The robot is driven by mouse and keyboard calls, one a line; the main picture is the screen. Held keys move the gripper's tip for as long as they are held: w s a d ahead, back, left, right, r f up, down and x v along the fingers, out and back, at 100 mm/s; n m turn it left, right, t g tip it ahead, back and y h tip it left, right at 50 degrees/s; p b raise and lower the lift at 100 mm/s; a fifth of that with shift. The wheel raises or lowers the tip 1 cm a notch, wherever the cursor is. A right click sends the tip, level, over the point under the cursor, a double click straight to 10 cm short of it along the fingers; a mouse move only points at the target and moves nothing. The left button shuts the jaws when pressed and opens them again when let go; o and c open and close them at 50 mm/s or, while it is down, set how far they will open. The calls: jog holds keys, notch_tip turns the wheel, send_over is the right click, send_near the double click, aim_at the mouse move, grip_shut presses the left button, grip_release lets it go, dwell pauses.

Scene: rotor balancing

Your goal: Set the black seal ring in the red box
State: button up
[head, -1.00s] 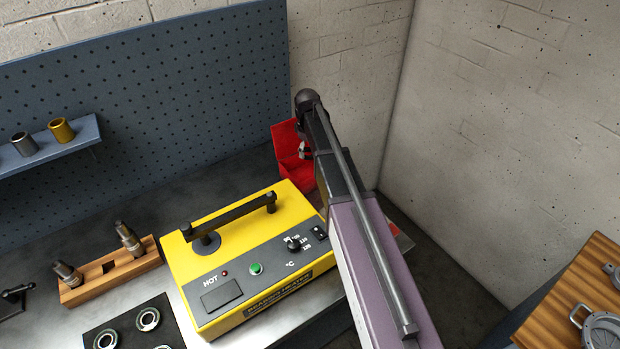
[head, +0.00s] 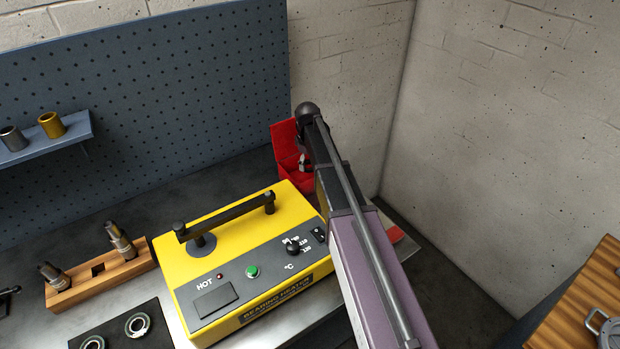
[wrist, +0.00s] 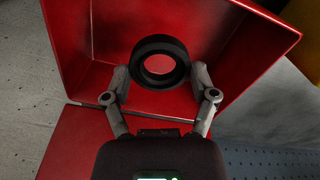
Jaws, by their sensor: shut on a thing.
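The black seal ring (wrist: 160,45) shows in the wrist view between the two fingertips of my gripper (wrist: 160,76). My gripper is shut on the ring. The red box (wrist: 65,22) is open, and the ring is seen against its inside. I cannot tell whether the ring touches the floor of the box. In the head view the red box (head: 286,146) stands behind the yellow heater, partly covered by my arm. The ring is hidden in that view.
A yellow bearing heater (head: 180,262) with a black handle stands just left of my arm. A wooden block (head: 120,272) with tools is further left. A blue pegboard (head: 150,110) rises behind the bench, and a brick wall (head: 510,130) is close on the right.

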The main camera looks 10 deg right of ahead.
aim_at(308, 178)
jog(key=shift+f, duration=0.5)
jog(key=shift+f+b, duration=1.85)
jog(key=shift+b, duration=0.25)
jog(key=shift+f, duration=0.15)
jog(key=o, duration=0.8)
notch_tip(308, 178, up, 12)
jog(key=p, duration=1.2)
